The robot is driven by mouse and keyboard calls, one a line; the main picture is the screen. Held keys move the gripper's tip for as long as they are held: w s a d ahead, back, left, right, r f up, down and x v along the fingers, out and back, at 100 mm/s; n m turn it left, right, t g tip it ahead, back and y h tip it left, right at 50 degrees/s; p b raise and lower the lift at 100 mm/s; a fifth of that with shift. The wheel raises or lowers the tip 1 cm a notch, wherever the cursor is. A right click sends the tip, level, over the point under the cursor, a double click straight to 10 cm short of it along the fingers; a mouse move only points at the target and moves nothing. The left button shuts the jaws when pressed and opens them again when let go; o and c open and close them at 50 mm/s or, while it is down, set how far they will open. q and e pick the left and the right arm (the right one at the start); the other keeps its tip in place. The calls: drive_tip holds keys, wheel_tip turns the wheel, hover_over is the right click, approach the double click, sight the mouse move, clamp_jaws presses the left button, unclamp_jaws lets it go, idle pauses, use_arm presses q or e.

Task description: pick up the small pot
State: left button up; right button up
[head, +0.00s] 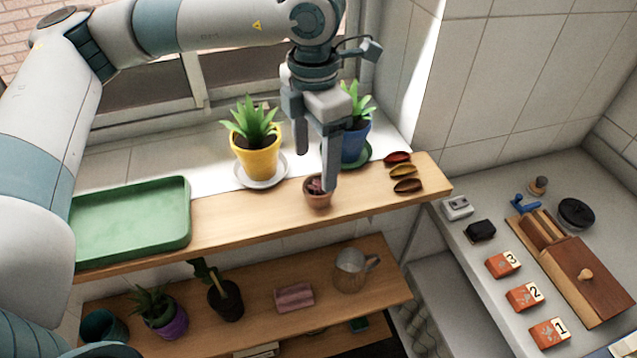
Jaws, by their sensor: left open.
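The small pot (317,199) is terracotta brown with a dark reddish plant in it. It stands upright on the wooden upper shelf, near the front edge. My left gripper (316,168) points down just above and behind it, open, with nothing between the fingers. The right finger overlaps the pot's upper right edge in the picture. I cannot tell whether it touches. My right gripper is not in view.
A yellow pot (256,158) on a white saucer stands left of the gripper, a blue pot (354,145) on a green saucer close behind it. A green tray (130,219) lies left. The shelf between tray and small pot is clear.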

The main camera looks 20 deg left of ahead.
sight(318, 185)
use_arm(q)
drive_tip(key=shift+f+p, duration=0.3)
drive_tip(key=shift+f, duration=1)
drive_tip(key=shift+d+f+p, duration=0.2)
drive_tip(key=shift+f+p, duration=0.55)
drive_tip(key=shift+p, duration=0.25)
wheel_tip(318, 185, down, 3)
drive_tip(key=shift+d+r+p, duration=0.1)
drive_tip(key=shift+p, duration=0.75)
drive_tip(key=shift+f, duration=0.45)
drive_tip(key=c, duration=1.1)
drive_tip(key=shift+c, duration=0.2)
